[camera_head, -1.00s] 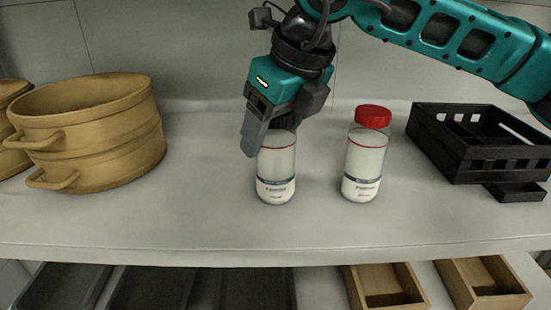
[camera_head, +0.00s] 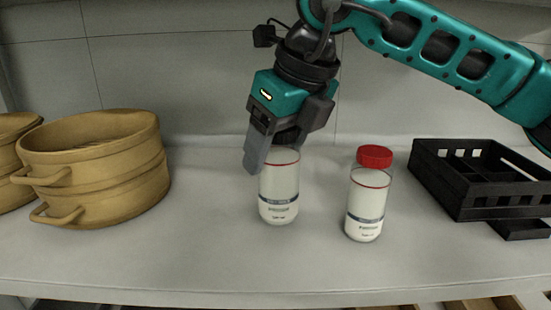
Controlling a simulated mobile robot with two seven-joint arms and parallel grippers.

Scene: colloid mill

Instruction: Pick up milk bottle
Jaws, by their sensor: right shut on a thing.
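A milk bottle (camera_head: 279,190), clear with white contents and a grey label band, is upright in my right gripper (camera_head: 272,152). The gripper comes from above and is shut around the bottle's top, which its fingers hide. The bottle's base appears slightly above the shelf. A second milk bottle (camera_head: 367,205) with a red cap stands upright on the shelf to the right, apart from the held one. My left gripper is not in view.
The pale shelf (camera_head: 220,265) is clear in front of the bottles. Tan stacked round pots with handles (camera_head: 98,178) stand at left. A black slatted crate (camera_head: 475,190) is at right. A tiled wall (camera_head: 200,75) is behind.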

